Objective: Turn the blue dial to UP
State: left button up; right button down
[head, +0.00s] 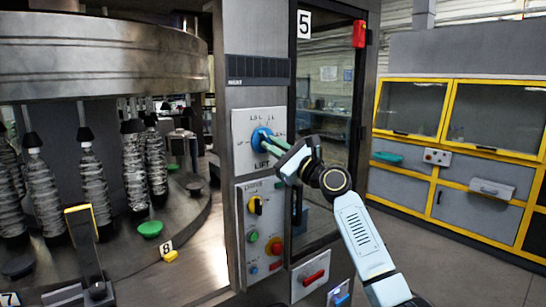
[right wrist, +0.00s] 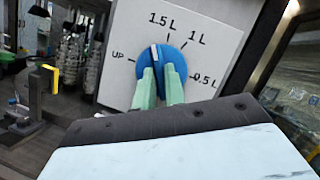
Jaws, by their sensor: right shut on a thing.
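The blue dial (head: 259,136) sits on a white plate marked LIFT on the front of the machine's column. In the right wrist view the dial (right wrist: 153,55) has marks around it: UP at the left, 1.5 L and 1 L at the top, 0.5 L at the right. Its white pointer line appears to lie between UP and 1.5 L. My right gripper (head: 274,143) reaches in from the right, its pale green fingers shut on the dial. The fingers (right wrist: 161,84) cover the dial's lower part. My left gripper is not in view.
Below is a panel with a yellow-black switch (head: 255,204) and a red knob (head: 274,246). A glass door (head: 325,120) with a red box stands right of the column. A rotary bottle machine (head: 110,60) is at the left. Yellow-framed cabinets (head: 450,110) stand behind right.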

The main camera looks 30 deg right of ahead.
jog(key=n+g, duration=0.1)
jog(key=n, duration=0.2)
jog(key=n+g+y, duration=0.1)
jog(key=n, duration=0.2)
jog(key=n+g+y+b, duration=0.1)
jog(key=n, duration=0.3)
jog(key=shift+d+r, duration=0.2)
jog(key=shift+r, duration=0.1)
jog(key=shift+n+g+p, duration=0.55)
jog(key=shift+n+g, duration=0.35)
jog(key=shift+n, duration=0.7)
jog(key=c, duration=1.5)
grip_release()
jog(key=shift+o, duration=0.2)
